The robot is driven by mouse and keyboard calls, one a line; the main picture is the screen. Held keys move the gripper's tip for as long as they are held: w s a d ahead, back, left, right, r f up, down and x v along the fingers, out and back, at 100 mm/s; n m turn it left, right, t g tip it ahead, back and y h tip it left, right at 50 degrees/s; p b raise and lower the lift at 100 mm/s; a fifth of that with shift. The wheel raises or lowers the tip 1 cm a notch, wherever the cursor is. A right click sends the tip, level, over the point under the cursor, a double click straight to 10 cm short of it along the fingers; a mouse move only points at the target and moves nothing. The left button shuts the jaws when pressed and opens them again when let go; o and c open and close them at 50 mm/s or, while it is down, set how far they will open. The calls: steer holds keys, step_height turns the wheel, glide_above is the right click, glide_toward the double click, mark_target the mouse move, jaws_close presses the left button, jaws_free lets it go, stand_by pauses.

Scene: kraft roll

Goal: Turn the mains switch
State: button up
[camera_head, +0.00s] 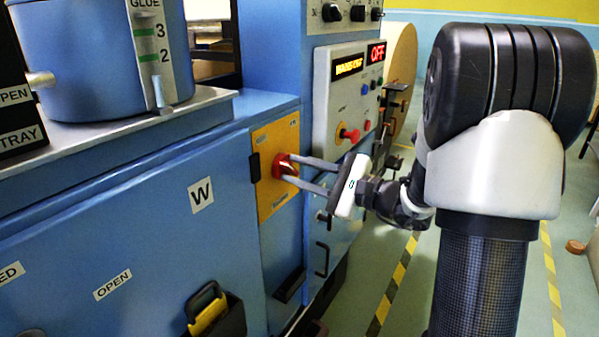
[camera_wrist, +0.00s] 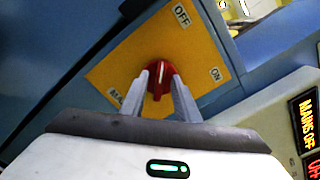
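The mains switch is a red rotary knob (camera_head: 284,168) on a yellow plate (camera_head: 271,196) on the blue machine's front. In the wrist view the knob (camera_wrist: 160,77) has a white line that points roughly up, toward the OFF label (camera_wrist: 182,15). The ON label (camera_wrist: 215,74) is to its right. My gripper (camera_head: 291,168) is at the knob, fingers spread wide. In the wrist view the fingertips (camera_wrist: 160,76) straddle the knob's handle, with red showing between them. Contact with the handle cannot be made out. A lit display (camera_head: 348,67) reads MAINS OFF.
A control panel with a red button (camera_head: 350,135) is just right of the plate. A blue glue pot (camera_head: 100,60) stands on the ledge at left. Open green floor lies to the right.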

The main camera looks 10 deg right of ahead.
jaws_close()
steer(key=shift+r+m+p, duration=0.1)
steer(key=shift+m+p, duration=0.2)
steer(key=shift+p, duration=0.05)
steer(key=m+p, duration=0.2)
steer(key=p, duration=0.1)
steer(key=shift+r+m, duration=0.15)
steer(key=shift+m, duration=0.15)
steer(key=m+p, duration=0.9)
steer(key=p, duration=0.1)
steer(key=m+p, duration=0.5)
steer(key=p, duration=0.1)
steer(key=shift+w+d+f+m, duration=0.2)
steer(key=shift+d+f+m, duration=0.05)
steer(key=shift+m, duration=0.05)
